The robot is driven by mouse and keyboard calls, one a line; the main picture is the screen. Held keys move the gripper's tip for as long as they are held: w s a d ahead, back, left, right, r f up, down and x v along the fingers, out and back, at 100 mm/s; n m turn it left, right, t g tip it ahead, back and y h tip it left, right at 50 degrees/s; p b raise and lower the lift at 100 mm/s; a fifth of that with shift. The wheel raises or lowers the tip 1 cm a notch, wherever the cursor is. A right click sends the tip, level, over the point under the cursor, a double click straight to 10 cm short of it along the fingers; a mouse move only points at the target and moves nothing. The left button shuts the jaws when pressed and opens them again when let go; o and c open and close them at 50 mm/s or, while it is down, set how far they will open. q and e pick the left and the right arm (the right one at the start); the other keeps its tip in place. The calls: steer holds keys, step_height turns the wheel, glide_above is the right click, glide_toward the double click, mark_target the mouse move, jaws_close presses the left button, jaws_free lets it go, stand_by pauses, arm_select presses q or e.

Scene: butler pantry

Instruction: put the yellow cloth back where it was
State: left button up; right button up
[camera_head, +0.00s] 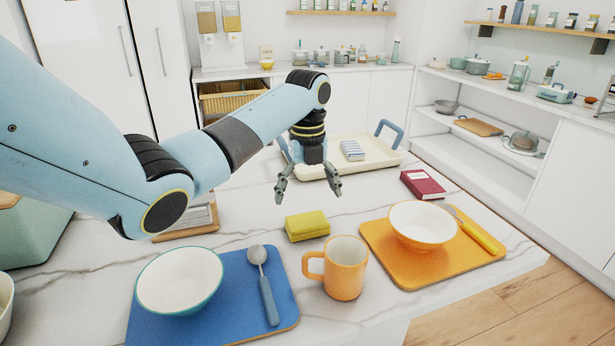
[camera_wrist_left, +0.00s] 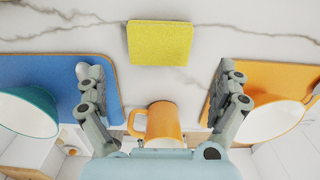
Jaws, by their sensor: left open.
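The yellow cloth (camera_head: 307,226) lies folded on the marble counter, behind the orange mug and between the blue and orange mats. It also shows at the top middle of the left wrist view (camera_wrist_left: 160,43). My left gripper (camera_head: 308,198) is open and empty, pointing down above the counter just behind the cloth and apart from it. In the left wrist view its two fingers (camera_wrist_left: 158,95) are spread wide with nothing between their tips. My right gripper is in neither view.
An orange mug (camera_head: 346,268) stands in front of the cloth. A blue mat (camera_head: 222,317) holds a bowl and spoon. An orange mat (camera_head: 408,273) holds another bowl. A cream tray (camera_head: 372,160) and a red book (camera_head: 423,185) lie behind.

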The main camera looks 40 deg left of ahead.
mark_target(307, 220)
arm_select(q)
steer(key=shift+r, duration=2.4)
